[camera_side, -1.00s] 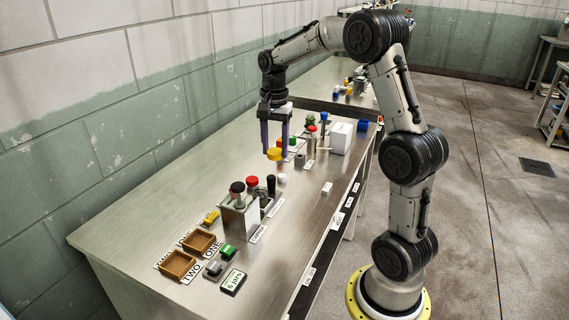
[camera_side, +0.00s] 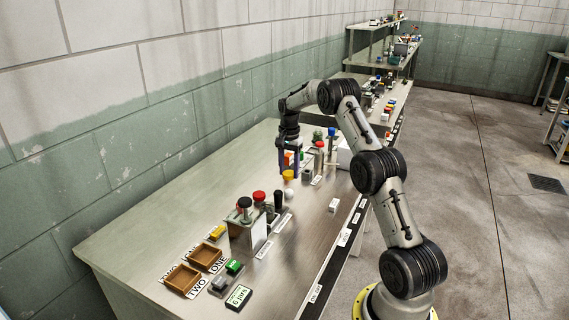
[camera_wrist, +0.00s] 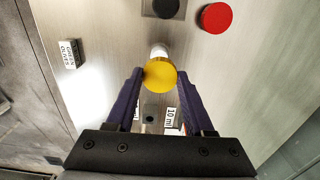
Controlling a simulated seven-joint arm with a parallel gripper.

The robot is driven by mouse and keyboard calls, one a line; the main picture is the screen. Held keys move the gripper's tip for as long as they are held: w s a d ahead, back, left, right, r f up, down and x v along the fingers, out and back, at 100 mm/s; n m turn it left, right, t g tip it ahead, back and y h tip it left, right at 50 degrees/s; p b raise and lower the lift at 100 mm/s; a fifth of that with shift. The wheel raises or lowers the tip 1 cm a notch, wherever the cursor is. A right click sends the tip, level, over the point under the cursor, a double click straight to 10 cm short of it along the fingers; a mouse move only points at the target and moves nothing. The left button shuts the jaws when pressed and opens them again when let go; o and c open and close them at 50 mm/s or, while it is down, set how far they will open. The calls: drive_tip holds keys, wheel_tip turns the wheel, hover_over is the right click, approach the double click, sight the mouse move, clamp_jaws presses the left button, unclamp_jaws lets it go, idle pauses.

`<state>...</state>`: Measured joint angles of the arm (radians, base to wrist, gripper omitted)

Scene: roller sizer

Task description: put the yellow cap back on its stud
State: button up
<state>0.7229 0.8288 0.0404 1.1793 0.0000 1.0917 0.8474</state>
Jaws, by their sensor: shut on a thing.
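My gripper (camera_side: 289,172) is shut on the yellow cap (camera_side: 288,176), holding it upright above the bench in the side view. In the wrist view the yellow cap (camera_wrist: 160,74) sits between the tips of my two purple fingers (camera_wrist: 160,82). A small white round-topped thing (camera_side: 289,193) stands just below the cap in the side view. It also shows partly behind the cap in the wrist view (camera_wrist: 158,49). I cannot tell whether it is the stud, or how large the gap to it is.
A stand with a red cap (camera_side: 259,197) and black tops is at the front left of the gripper; the red disc (camera_wrist: 216,18) shows in the wrist view. A red-topped post (camera_side: 320,145) and blue-topped post (camera_side: 331,132) stand behind. Brown trays (camera_side: 205,257) lie nearer. Bench left is clear.

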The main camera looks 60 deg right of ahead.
sight(289, 191)
drive_tip(key=shift+f, duration=2.85)
drive_tip(key=o, duration=1.6)
drive_tip(key=shift+c, duration=0.2)
drive_tip(key=shift+r, duration=0.1)
drive_tip(key=shift+r, duration=3.4)
